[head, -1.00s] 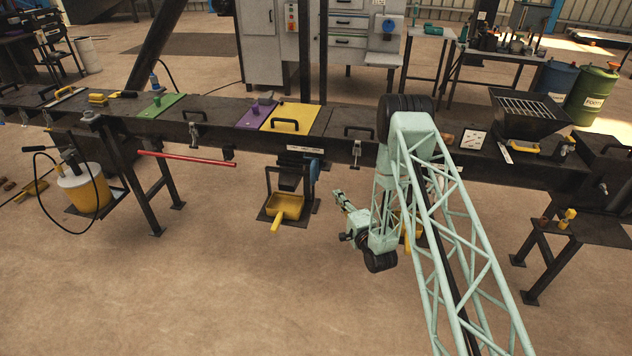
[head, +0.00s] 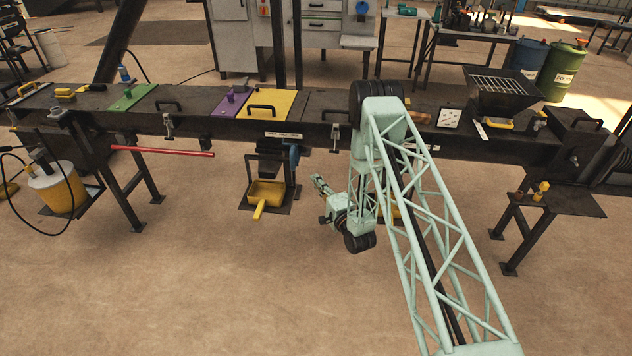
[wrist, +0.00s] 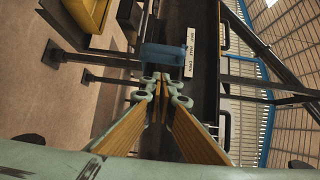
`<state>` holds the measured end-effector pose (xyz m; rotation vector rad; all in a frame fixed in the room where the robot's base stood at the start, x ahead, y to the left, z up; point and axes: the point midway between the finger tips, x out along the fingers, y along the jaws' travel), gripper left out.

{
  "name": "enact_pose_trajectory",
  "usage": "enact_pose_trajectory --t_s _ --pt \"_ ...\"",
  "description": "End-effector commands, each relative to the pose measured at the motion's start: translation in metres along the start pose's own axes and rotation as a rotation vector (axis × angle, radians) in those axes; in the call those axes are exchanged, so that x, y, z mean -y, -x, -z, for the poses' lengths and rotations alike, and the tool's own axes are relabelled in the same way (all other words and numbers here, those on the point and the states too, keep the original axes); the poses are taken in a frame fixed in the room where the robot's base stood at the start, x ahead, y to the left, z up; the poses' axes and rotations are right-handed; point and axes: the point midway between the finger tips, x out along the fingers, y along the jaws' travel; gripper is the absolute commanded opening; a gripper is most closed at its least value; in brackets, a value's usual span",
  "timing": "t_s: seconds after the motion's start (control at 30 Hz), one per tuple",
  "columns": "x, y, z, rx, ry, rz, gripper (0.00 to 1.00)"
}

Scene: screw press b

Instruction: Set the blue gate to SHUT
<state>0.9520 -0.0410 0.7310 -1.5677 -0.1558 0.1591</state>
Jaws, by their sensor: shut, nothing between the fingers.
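The blue gate (head: 293,155) is a small blue piece under the front of the long dark press bed, just right of the dark outlet above the yellow tray. In the wrist view the blue gate (wrist: 165,55) lies just beyond my fingertips, partly behind them. A white label plate (head: 284,134) with small lettering sits above it on the beam; I cannot read which setting the gate is at. My gripper (head: 318,180) is shut and empty, to the right of and below the gate in the head view. In the wrist view my gripper (wrist: 163,80) points at the gate; I cannot tell whether they touch.
The yellow tray (head: 268,188) with a handle stands on a low plate under the outlet. A red bar (head: 165,152) sticks out to the left. A clamp (head: 335,137) hangs from the beam near my arm. Open floor lies in front.

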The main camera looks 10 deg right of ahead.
Motion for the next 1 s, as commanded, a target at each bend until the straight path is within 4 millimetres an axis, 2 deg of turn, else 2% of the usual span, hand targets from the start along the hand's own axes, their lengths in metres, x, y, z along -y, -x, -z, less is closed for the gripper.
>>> enact_pose_trajectory --t_s 0.63,1.0 --pt "0.000 -0.083 0.000 0.000 0.001 0.002 0.00" --pt "0.000 -0.106 -0.024 0.000 -0.001 0.000 0.00"
